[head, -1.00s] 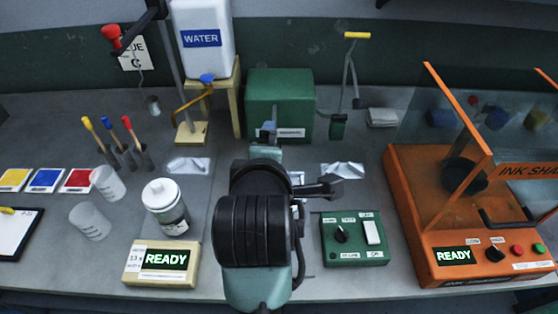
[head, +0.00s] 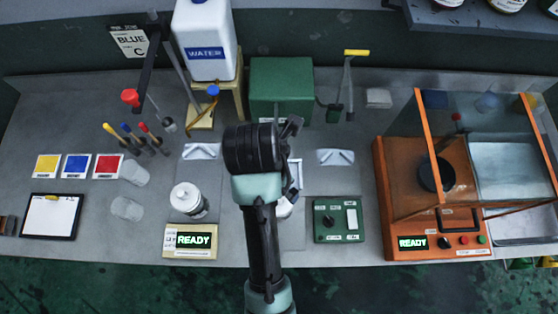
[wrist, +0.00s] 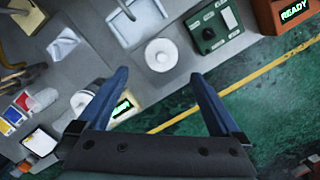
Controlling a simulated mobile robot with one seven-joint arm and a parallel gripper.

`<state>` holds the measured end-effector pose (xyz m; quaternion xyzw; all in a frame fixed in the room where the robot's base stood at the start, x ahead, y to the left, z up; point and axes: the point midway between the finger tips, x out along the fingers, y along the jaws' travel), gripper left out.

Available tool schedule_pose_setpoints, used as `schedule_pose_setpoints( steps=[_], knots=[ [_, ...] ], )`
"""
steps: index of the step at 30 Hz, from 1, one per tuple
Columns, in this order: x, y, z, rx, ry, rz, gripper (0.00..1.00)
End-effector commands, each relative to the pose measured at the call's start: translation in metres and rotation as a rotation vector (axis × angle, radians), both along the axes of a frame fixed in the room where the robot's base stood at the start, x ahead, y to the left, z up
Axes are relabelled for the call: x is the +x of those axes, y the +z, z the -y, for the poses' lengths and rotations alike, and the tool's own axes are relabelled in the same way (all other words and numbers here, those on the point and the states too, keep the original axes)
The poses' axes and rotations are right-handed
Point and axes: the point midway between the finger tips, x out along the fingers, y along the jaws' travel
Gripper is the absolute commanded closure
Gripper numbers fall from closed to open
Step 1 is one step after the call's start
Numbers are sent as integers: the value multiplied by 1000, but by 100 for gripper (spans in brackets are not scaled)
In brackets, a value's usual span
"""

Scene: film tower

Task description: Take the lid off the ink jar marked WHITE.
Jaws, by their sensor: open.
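Two white-lidded round jars show, and I cannot read WHITE on either. One jar (head: 186,197) stands upright behind the left READY unit, its lid on. It also shows in the wrist view (wrist: 82,100), left of my left finger. The other, a white round lid (wrist: 161,54), lies between that unit and the green control box. In the head view it is mostly hidden behind my arm, with a white edge (head: 284,208) showing. My gripper (wrist: 160,76) is open and empty, its blue fingers apart, with this second lid just beyond the fingertips in the picture. My arm hides my fingers in the head view.
The READY unit (head: 190,241) and green control box (head: 338,219) stand near the bench's front edge. An orange machine (head: 400,200) with clear panels stands right. Two clear beakers (head: 127,208) are left. A water tank (head: 205,40) and green block (head: 281,88) stand behind.

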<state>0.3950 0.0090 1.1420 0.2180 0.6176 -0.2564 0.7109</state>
Motion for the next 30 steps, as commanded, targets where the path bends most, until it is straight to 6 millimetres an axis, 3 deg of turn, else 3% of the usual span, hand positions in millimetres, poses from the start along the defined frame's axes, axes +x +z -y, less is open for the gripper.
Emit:
schedule_pose_setpoints(
  steps=[10, 20, 30],
  knots=[
    [5, -58, 6, -1, 0, -6, 0],
    [8, -81, 7, 0, 0, -3, 0],
    [11, -120, 9, 0, 0, -1, 0]
  ],
)
